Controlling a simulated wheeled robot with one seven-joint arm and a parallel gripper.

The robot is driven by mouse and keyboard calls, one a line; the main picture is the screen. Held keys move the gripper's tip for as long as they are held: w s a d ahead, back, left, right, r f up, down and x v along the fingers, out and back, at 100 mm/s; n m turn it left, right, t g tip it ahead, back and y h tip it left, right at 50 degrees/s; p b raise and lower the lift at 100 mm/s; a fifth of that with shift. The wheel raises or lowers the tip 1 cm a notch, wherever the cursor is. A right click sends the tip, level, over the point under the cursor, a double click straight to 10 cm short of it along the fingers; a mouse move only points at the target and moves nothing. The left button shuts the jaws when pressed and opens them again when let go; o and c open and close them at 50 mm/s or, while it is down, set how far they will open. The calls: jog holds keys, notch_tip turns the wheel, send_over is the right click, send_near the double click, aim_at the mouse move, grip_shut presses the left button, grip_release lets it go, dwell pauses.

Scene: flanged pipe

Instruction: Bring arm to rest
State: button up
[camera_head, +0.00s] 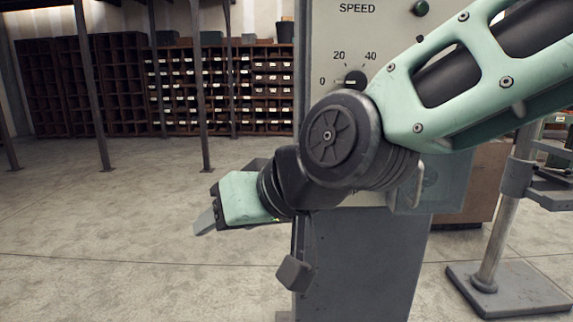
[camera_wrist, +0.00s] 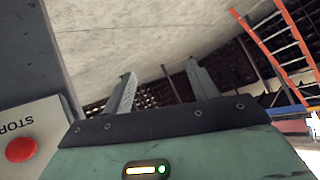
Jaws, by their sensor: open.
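My gripper (camera_head: 205,222) hangs at the end of my green and black arm, in front of a grey control cabinet (camera_head: 368,265). It points left and slightly down in the head view. In the wrist view my gripper (camera_wrist: 160,88) shows two grey fingers spread apart with nothing between them. No flanged pipe can be made out in either view.
The cabinet has a dial (camera_head: 355,79) marked SPEED; a red STOP button (camera_wrist: 20,149) shows close at the left in the wrist view. A metal stand (camera_head: 490,270) is at right. Wooden shelving (camera_head: 85,85) and thin posts are behind. Open floor (camera_head: 100,230) lies to the left.

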jog(key=s+d+f+n+g+h, duration=0.1)
jog(key=s+d+f+g+h, duration=0.25)
jog(key=s+d+f, duration=0.5)
jog(key=s+d+f+g+h, duration=0.35)
jog(key=s+d+f, duration=0.2)
jog(key=d, duration=0.65)
notch_tip(320, 180, up, 16)
jog(key=p, duration=1.6)
jog(key=shift+s+d+t+h+p, duration=0.2)
jog(key=shift+d+t+h+p, duration=0.15)
jog(key=shift+d+t+h, duration=0.05)
